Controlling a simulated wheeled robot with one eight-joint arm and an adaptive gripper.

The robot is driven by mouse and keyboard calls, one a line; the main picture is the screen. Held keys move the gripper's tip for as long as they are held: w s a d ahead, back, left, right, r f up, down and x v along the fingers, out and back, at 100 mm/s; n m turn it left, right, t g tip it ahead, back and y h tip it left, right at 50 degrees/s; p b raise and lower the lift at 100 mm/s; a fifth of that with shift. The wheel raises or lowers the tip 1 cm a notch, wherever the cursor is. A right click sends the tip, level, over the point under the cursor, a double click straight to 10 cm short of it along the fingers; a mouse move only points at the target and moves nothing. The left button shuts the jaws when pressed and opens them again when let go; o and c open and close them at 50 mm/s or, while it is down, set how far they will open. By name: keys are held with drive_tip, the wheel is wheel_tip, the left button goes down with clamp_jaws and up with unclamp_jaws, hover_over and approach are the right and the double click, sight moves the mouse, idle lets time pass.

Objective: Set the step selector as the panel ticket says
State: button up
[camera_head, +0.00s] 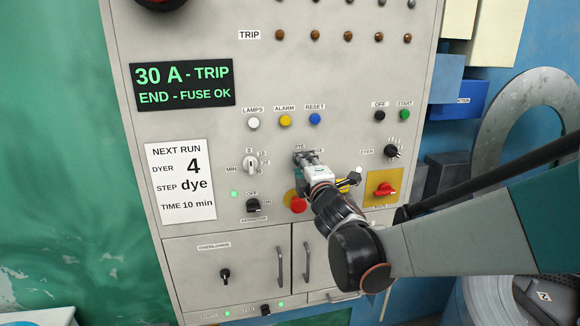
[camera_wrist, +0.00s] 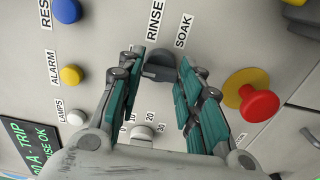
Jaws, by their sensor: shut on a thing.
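The panel ticket (camera_head: 180,180) reads NEXT RUN, DYER 4, STEP dye, TIME 10 min. The step selector is a dark grey knob (camera_wrist: 160,66) on the grey panel, with RINSE and SOAK labels beside it in the wrist view. My gripper (camera_wrist: 162,62) is shut on this knob, with one finger at each side. In the head view my gripper (camera_head: 305,158) covers most of the knob, and a DYE label shows just above it. Which label the knob points to cannot be told.
Left of my gripper is a time dial (camera_head: 250,165). A red mushroom button (camera_wrist: 259,104) on a yellow base sits close to the fingers. A red switch (camera_head: 384,190) and dyer knob (camera_head: 391,152) are to the right.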

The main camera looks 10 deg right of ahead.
idle(0.4)
drive_tip(key=o, duration=1.1)
drive_tip(key=shift+c, duration=0.2)
drive_tip(key=s, duration=1.2)
drive_tip(key=shift+s+f, duration=0.1)
